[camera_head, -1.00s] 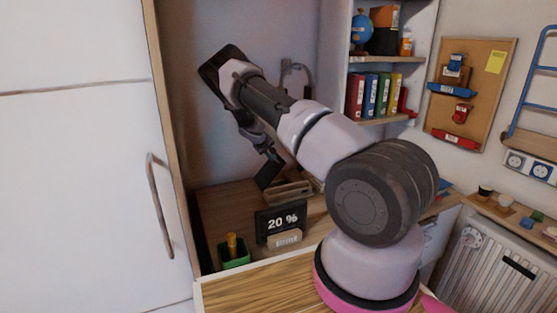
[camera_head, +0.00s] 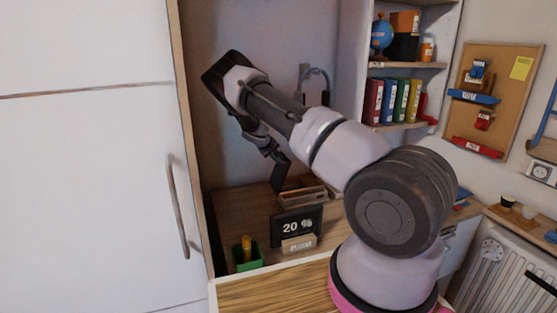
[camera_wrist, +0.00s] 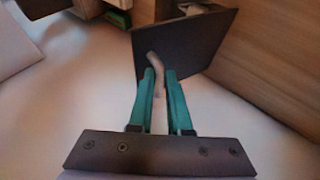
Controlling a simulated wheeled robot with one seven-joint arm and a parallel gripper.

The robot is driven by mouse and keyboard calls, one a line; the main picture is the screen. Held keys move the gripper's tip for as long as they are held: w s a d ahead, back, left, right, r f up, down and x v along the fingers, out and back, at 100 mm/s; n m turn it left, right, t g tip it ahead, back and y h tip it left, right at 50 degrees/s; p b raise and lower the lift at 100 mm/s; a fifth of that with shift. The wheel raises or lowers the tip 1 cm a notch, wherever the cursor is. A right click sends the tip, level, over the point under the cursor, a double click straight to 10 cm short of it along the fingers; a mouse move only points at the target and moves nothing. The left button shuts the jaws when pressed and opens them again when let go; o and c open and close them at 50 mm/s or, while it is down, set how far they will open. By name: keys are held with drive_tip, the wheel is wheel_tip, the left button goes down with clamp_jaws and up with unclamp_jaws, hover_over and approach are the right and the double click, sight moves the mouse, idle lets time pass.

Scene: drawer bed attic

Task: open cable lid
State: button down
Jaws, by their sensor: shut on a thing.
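The cable lid (camera_head: 281,173) is a dark flat panel at the back of the desk, standing tilted in the head view. In the wrist view the lid (camera_wrist: 205,38) fills the upper middle, with a small bent brownish handle (camera_wrist: 154,62) on its face. My gripper (camera_wrist: 158,76) has two teal fingers on either side of this handle and is shut on it. In the head view my gripper (camera_head: 272,154) is small and dark, right at the lid. The opening beneath the lid is not clearly visible.
A white cabinet door (camera_head: 90,190) stands at left. Shelves with binders (camera_head: 396,101) stand behind my arm at right.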

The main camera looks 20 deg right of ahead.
drive_tip(key=c, duration=0.9)
unclamp_jaws()
drive_tip(key=shift+s+a+f, duration=0.1)
drive_tip(key=shift+s+f, duration=0.1)
drive_tip(key=shift+f, duration=0.2)
drive_tip(key=shift+s+a+f, duration=0.1)
drive_tip(key=shift+s+f, duration=0.05)
drive_tip(key=shift+f, duration=0.25)
drive_tip(key=shift+d, duration=0.1)
drive_tip(key=shift+r, duration=0.15)
drive_tip(key=shift+r, duration=0.15)
drive_tip(key=r, duration=1)
drive_tip(key=shift+w, duration=0.25)
